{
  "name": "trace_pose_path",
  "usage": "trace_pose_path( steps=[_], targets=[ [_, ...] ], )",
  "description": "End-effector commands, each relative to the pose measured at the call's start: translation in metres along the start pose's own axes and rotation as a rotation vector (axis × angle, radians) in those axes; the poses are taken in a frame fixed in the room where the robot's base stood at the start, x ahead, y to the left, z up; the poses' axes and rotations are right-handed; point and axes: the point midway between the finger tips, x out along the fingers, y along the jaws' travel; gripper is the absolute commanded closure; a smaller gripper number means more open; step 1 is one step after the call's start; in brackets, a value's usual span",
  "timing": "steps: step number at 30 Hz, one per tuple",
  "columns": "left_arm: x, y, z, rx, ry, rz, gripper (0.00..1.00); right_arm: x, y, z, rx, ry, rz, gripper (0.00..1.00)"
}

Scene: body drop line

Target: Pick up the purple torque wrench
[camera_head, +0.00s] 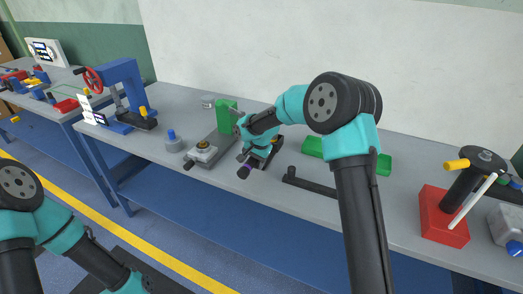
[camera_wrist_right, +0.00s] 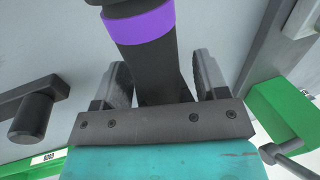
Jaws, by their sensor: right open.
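The torque wrench (camera_head: 244,171) has a dark handle with a purple band. Its end sticks out toward the front edge of the workbench in the head view; the rest is hidden by my right gripper (camera_head: 258,156). In the right wrist view the wrench's purple band (camera_wrist_right: 146,24) is near the top, and its black shaft runs down between the two fingers of my right gripper (camera_wrist_right: 161,75). That gripper is open, with a gap visible on each side of the shaft. My left gripper is out of view; only part of that arm shows at lower left.
The grey workbench (camera_head: 310,206) carries a green-post fixture (camera_head: 226,116) left of the wrench and a dark bar tool (camera_head: 312,186) to its right. A green tray (camera_head: 312,147) lies behind. A red block stand (camera_head: 442,216) is at far right, a blue press (camera_head: 124,88) at left.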

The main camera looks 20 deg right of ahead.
Motion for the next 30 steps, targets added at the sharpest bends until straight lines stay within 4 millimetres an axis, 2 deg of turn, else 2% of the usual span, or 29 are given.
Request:
trace_pose_path(
  steps=[10,30],
  targets=[
    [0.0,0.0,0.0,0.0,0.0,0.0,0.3,-0.0004,0.0,0.0,0.0,0.0,0.0,0.35],
    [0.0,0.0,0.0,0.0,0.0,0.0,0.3,-0.0005,0.0,0.0,0.0,0.0,0.0,0.99]
  ],
)
